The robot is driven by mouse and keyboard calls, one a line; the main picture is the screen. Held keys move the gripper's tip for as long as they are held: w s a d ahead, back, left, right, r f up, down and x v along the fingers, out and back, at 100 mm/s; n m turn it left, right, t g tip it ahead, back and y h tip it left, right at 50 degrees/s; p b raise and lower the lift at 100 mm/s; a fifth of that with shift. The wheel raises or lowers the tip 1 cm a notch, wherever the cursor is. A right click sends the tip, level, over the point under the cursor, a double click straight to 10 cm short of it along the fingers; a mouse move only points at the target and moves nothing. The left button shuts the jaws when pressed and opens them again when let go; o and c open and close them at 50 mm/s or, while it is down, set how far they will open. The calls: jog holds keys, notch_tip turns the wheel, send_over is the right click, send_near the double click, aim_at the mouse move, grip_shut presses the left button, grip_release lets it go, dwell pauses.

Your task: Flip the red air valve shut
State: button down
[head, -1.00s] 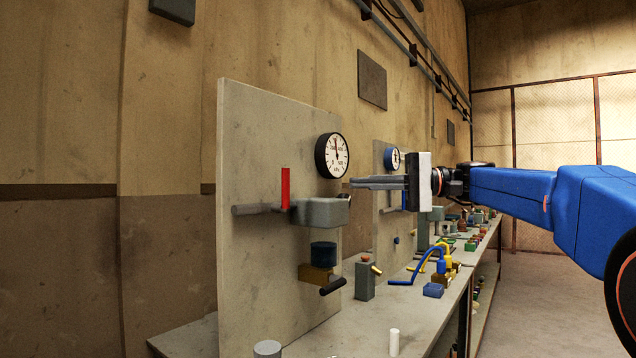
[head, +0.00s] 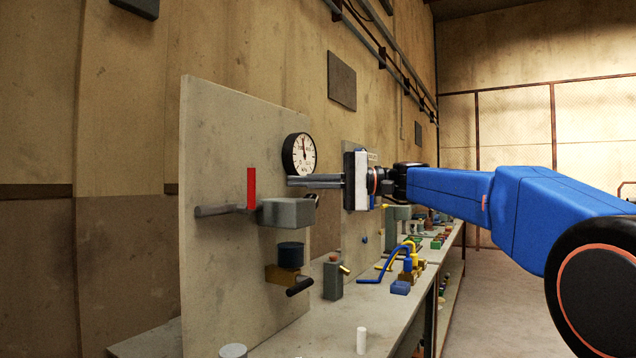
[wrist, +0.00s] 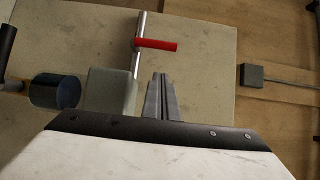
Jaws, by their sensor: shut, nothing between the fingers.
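The red valve lever (head: 251,188) stands upright on a grey horizontal pipe (head: 214,210) on the upright grey panel (head: 215,290). In the wrist view the red lever (wrist: 156,44) sticks out sideways from the pipe (wrist: 139,42), beyond my fingertips. My gripper (head: 290,182) is shut and empty. It points left, in front of the panel, to the right of the lever and above the grey block on the pipe. In the wrist view my fingers (wrist: 160,77) lie together, apart from the lever.
A round gauge (head: 299,154) sits just above my fingers. The grey block (head: 288,212) lies below them, with a dark blue cylinder (head: 291,255) and a black handle (head: 300,287) lower down. A bench (head: 330,325) with fittings runs to the right.

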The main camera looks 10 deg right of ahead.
aim_at(251, 188)
jog(key=s+a, duration=0.2)
jog(key=a, duration=0.4)
jog(key=shift+s, duration=0.2)
